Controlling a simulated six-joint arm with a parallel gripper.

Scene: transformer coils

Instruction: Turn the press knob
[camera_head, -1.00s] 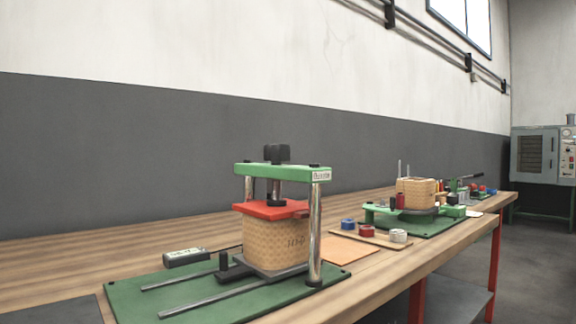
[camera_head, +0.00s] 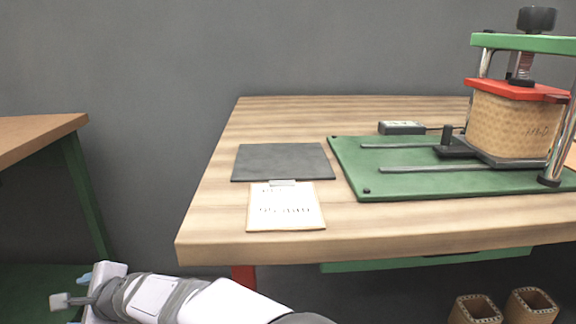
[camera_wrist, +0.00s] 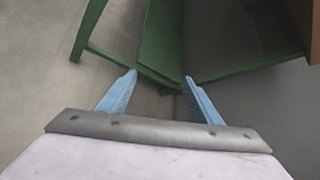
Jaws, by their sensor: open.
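The black press knob (camera_head: 537,19) tops the screw of the press at the right edge of the head view. The press has a green crossbar (camera_head: 525,43), chrome posts and a red plate (camera_head: 515,89) resting on a tan coil (camera_head: 512,122). It stands on a green base plate (camera_head: 400,182). My gripper is at the lower left of the head view, low in front of the table and far from the knob. In the wrist view my gripper (camera_wrist: 160,84) is open, with two blue fingers apart and nothing between them.
The wooden table (camera_head: 215,225) carries a dark mat (camera_head: 283,161), a paper card (camera_head: 287,207) and a small grey device (camera_head: 402,128). Another table (camera_head: 40,128) stands at left. Tan hollow coils (camera_head: 478,309) are at the lower right. A green frame (camera_wrist: 165,40) fills the wrist view's top.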

